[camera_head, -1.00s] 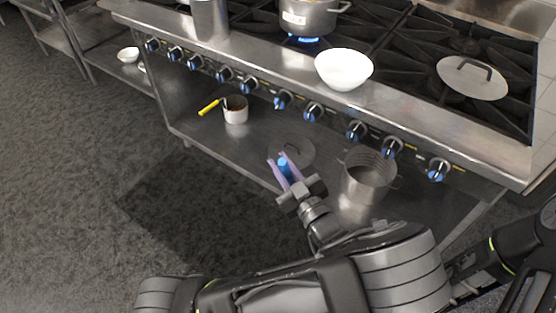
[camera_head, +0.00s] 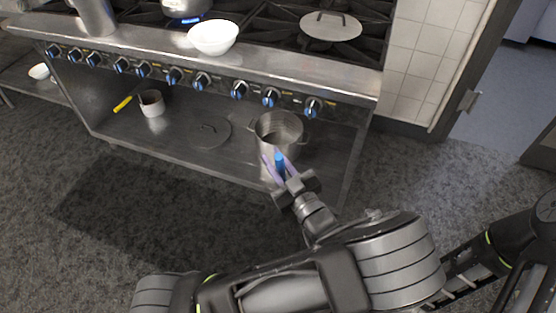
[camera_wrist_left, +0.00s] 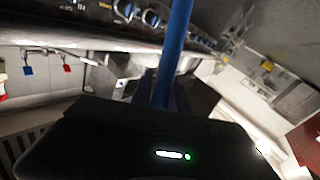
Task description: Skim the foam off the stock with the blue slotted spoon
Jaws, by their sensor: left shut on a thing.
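My left gripper (camera_head: 281,170) is shut on a blue handle, the blue slotted spoon (camera_head: 280,163), in front of the stove's lower shelf. In the left wrist view the blue shaft of the spoon (camera_wrist_left: 178,45) runs up out of the top of the picture; its slotted end is not visible. The stock pot (camera_head: 187,7) stands on the stove over a blue flame, cut off by the top edge, so the stock and foam are hidden. A white bowl (camera_head: 213,38) sits on the stove's front ledge. My right gripper is not in view.
A metal lid (camera_head: 330,27) lies on the grates at right. A tall metal container (camera_head: 95,15) stands at the ledge's left. The lower shelf holds a large pot (camera_head: 277,133), a lid (camera_head: 209,134) and a yellow-handled saucepan (camera_head: 152,103). Open floor lies at left.

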